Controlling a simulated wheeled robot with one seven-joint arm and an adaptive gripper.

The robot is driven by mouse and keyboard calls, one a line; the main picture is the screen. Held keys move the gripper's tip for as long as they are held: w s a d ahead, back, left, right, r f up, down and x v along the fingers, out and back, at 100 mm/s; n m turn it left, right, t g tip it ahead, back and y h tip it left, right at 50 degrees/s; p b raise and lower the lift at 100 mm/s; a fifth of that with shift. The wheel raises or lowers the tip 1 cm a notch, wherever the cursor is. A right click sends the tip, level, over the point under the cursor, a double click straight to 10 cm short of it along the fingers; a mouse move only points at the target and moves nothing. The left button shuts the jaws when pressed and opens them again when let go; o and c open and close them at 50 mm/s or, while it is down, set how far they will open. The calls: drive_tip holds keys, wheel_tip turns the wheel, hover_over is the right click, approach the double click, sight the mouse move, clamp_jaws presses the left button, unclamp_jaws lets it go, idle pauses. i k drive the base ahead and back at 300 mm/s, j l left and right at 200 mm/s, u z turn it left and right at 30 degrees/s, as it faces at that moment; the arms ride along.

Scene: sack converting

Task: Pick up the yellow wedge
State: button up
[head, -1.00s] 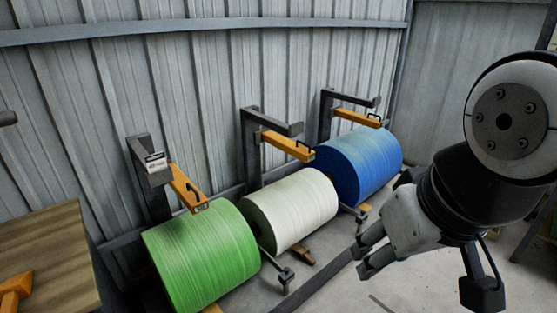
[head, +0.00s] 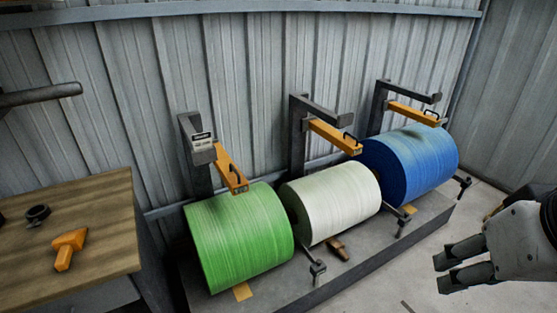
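A small yellow wedge (head: 242,291) lies on the grey platform at the foot of the green roll, partly hidden under it. Another small yellow piece (head: 408,210) shows beside the blue roll, mostly hidden. A brown wedge-like block (head: 338,249) lies in front of the white roll. An orange-yellow object with a thick head and short handle (head: 69,247) lies on the wooden table; I cannot tell if it is a wedge. My gripper (head: 441,273) is at the right edge, fingers apart and empty, pointing left, well away from all of these.
Green (head: 238,238), white (head: 330,203) and blue (head: 410,166) rolls stand in a row on the platform (head: 375,262), with dark posts and orange arms above. The wooden table (head: 95,205) at left holds a dark ring (head: 37,214). Floor at lower right is clear.

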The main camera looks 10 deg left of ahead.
sight(70, 243)
drive_tip(key=u, duration=1.7)
drive_tip(key=i+j+z, duration=0.1)
drive_tip(key=j, duration=0.2)
drive_tip(key=i+j+z, duration=0.1)
drive_tip(key=i+j, duration=0.15)
drive_tip(key=i+j+z, duration=0.1)
drive_tip(key=j, duration=0.25)
drive_tip(key=i+j+z, duration=0.1)
drive_tip(key=j, duration=0.2)
drive_tip(key=i+j+z, duration=0.1)
drive_tip(key=j, duration=0.25)
drive_tip(key=i, duration=0.1)
